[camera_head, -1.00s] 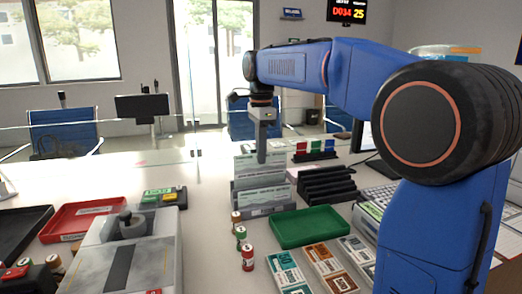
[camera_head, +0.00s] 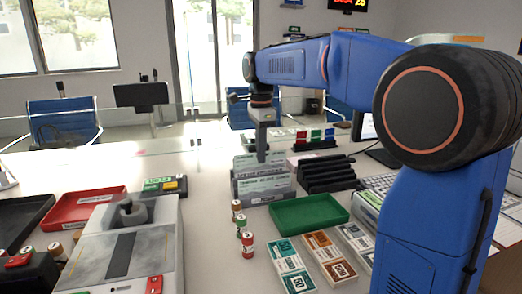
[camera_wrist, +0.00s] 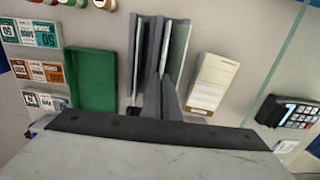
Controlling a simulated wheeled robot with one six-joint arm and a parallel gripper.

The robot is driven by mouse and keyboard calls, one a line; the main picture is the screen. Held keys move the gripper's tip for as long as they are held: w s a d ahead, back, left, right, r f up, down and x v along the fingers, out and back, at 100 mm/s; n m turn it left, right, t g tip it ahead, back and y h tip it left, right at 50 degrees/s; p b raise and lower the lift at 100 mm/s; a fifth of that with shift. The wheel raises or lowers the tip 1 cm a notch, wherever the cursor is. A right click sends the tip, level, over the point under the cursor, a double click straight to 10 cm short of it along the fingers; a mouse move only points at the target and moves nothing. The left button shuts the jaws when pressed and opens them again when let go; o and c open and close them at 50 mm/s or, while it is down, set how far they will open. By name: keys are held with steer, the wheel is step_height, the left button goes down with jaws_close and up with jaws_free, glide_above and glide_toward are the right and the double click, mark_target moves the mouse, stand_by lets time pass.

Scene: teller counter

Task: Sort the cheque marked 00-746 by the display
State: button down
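Several pale green cheques stand upright in a grey slotted rack (camera_head: 264,200) in the middle of the counter. They also show edge-on in the wrist view (camera_wrist: 178,48). Their numbers are too small to read, so I cannot pick out 00-746. My gripper (camera_head: 262,157) points down at the rack, its tips level with the upper edges of the cheques. In the wrist view, its fingers (camera_wrist: 161,82) are close together over the rack; whether a cheque is between them is unclear. The wall display (camera_head: 352,5) is cut off at the top; a red 25 shows.
A green tray (camera_head: 310,224) and a black slotted rack (camera_head: 328,184) stand right of the cheques. A red tray (camera_head: 60,219) and a black tray (camera_head: 10,232) lie at left. Small stamps (camera_head: 247,245), banknote bundles (camera_head: 287,253) and a grey machine (camera_head: 100,258) are nearer.

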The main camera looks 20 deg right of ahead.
steer(key=c, duration=2.5)
jaws_free()
steer(key=o, duration=0.5)
steer(key=shift+r, duration=0.1)
steer(key=shift+r, duration=0.1)
steer(key=shift+r, duration=3.4)
steer(key=shift+s, duration=0.1)
